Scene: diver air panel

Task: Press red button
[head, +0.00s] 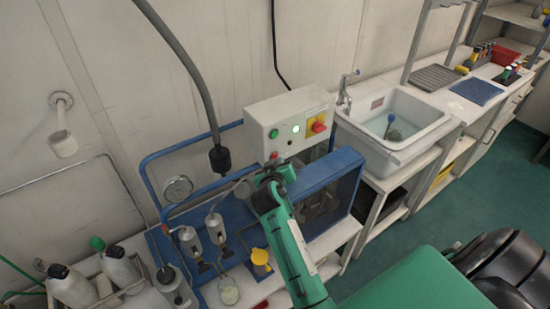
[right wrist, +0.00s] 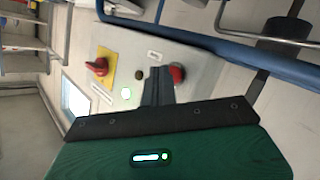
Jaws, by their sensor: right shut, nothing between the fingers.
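The red button (right wrist: 178,73) is a small round knob on the pale control box (right wrist: 205,62) in the right wrist view. In the head view the red button (head: 274,155) is on the lower left of the control box (head: 262,115), just above my right gripper (head: 271,168). In the right wrist view my right gripper (right wrist: 160,82) is shut and empty. Its fingertips are beside the red button and hide part of it. I cannot tell whether they touch. My left gripper is out of view.
A green button (head: 273,133), a lit lamp (head: 296,129) and a red rotary switch (head: 318,127) on yellow share the box. A blue tube frame (head: 190,143), a hanging black connector (head: 220,160) and gauges crowd the left. A sink (head: 400,150) stands at right.

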